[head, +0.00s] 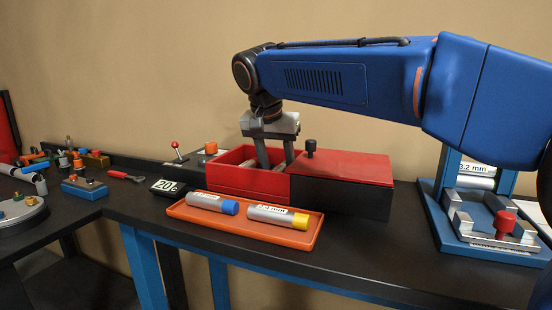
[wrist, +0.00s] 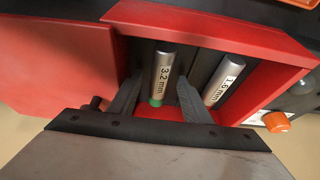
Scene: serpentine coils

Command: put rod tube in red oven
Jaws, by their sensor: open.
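The red oven (head: 240,182) stands on the dark bench, its left part open and its red lid (head: 345,167) over the right part. My gripper (head: 276,160) reaches down into the open part, fingers apart. In the wrist view, a silver rod tube marked 3.2 mm (wrist: 165,68) with a green end lies in the oven between the fingers (wrist: 159,85); I cannot tell whether they touch it. A second tube marked 1.6 mm (wrist: 224,80) lies to its right. In the orange tray (head: 240,234) lie a blue-ended tube (head: 208,202) and a yellow-ended tube (head: 272,216).
A 20 °C display (head: 165,186) stands left of the oven. A red-knobbed lever (head: 175,150) is behind it. A blue stand (head: 460,225) with tubes marked 3.2 mm (head: 475,169) is at the right. Tools and fittings lie on the left bench.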

